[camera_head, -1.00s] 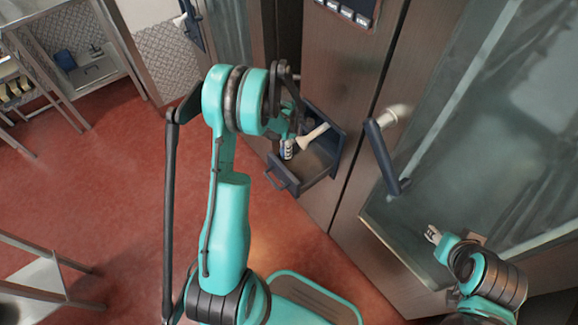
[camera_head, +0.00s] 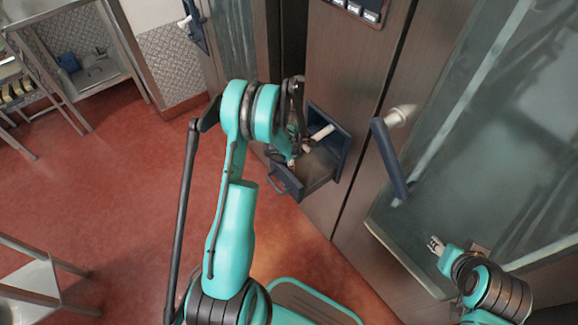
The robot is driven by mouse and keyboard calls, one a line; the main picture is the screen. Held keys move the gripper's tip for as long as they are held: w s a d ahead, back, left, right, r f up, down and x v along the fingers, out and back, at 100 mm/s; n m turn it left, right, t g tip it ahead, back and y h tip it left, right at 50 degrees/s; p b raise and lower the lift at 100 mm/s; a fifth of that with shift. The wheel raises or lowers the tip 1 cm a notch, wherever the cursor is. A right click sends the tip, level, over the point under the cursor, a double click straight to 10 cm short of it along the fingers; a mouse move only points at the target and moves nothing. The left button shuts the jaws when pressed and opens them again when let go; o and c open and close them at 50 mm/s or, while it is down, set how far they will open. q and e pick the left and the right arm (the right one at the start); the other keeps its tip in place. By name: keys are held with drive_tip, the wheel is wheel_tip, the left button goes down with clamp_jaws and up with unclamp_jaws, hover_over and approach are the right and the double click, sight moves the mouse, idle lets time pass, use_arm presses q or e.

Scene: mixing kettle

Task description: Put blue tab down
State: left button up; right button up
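An open dark blue drawer (camera_head: 342,165) juts from the brown cabinet. My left arm reaches over it from the lower middle. My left gripper (camera_head: 294,157) is small, dark and partly hidden at the drawer's left side; I cannot tell whether it holds anything. A pale cylinder-like object (camera_head: 321,134) lies tilted at the drawer's back. No separate blue tab can be made out for certain. A dark blue lever (camera_head: 389,158) hangs slanted from a metal pivot right of the drawer. My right gripper (camera_head: 436,244) is at the lower right, apart from the lever, its finger opening unclear.
The brown cabinet (camera_head: 345,75) stands behind the drawer, with a large glass-like panel (camera_head: 480,150) to its right. A metal table (camera_head: 30,280) is at lower left and a sink unit (camera_head: 90,72) at upper left. The red floor (camera_head: 110,190) on the left is clear.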

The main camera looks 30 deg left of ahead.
use_arm(q)
drive_tip(key=o, duration=0.8)
drive_tip(key=shift+f, duration=0.1)
drive_tip(key=s+d+r+m+t+p, duration=0.1)
drive_tip(key=d+r+m+p, duration=0.1)
drive_tip(key=r, duration=0.8)
drive_tip(key=d+r+m+p, duration=0.1)
drive_tip(key=r+m+p, duration=0.15)
drive_tip(key=r, duration=0.75)
drive_tip(key=s+d+r+m+t, duration=0.3)
drive_tip(key=s+d+r+m, duration=0.3)
drive_tip(key=s+m, duration=0.3)
drive_tip(key=s+d+r+m+t, duration=0.3)
drive_tip(key=s+d+r+m, duration=0.3)
drive_tip(key=s+m, duration=0.3)
drive_tip(key=shift+d+r+m, duration=0.25)
drive_tip(key=shift+r+m, duration=0.65)
drive_tip(key=shift+m, duration=1.35)
